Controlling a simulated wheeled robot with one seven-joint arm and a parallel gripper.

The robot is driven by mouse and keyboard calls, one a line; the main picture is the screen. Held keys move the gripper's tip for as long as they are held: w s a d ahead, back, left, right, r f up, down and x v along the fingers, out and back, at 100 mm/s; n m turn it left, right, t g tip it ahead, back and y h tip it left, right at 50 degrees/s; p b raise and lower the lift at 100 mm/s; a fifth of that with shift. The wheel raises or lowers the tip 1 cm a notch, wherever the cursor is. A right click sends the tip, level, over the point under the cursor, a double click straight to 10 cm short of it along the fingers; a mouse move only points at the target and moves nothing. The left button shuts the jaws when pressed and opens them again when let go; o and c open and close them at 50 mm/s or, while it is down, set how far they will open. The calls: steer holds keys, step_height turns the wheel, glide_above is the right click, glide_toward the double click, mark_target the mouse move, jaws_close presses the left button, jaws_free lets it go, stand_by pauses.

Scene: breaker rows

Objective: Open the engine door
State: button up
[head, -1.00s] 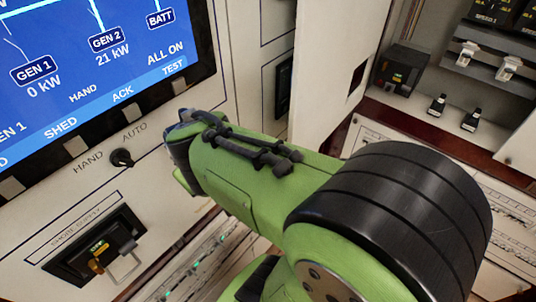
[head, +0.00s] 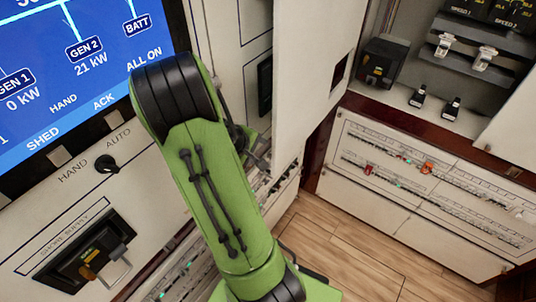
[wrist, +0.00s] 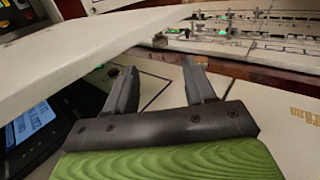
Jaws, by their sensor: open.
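A white door panel (head: 312,75) stands swung out from the cabinet wall in the head view, beside an open compartment on its right. I cannot read a label that marks it as the engine door. In the wrist view a white slab, probably this panel (wrist: 85,58), crosses the upper left, close to my left finger. My gripper (wrist: 160,68) is open with nothing between its dark fingers. In the head view my green arm hides most of the gripper, which is near the panel's lower left edge. Whether a finger touches the panel cannot be told.
The blue screen (head: 60,70), a black knob (head: 107,164) and the shore supply breaker (head: 90,258) are left of my arm. The open compartment holds a black breaker (head: 385,63) and small switches. A lower white panel (head: 400,200) carries breaker rows. Wooden floor (head: 335,255) is clear.

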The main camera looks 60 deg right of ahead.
mark_target(269, 154)
steer(key=x, duration=1)
steer(key=shift+w+f, duration=0.1)
steer(key=shift+f, duration=0.05)
jaws_close()
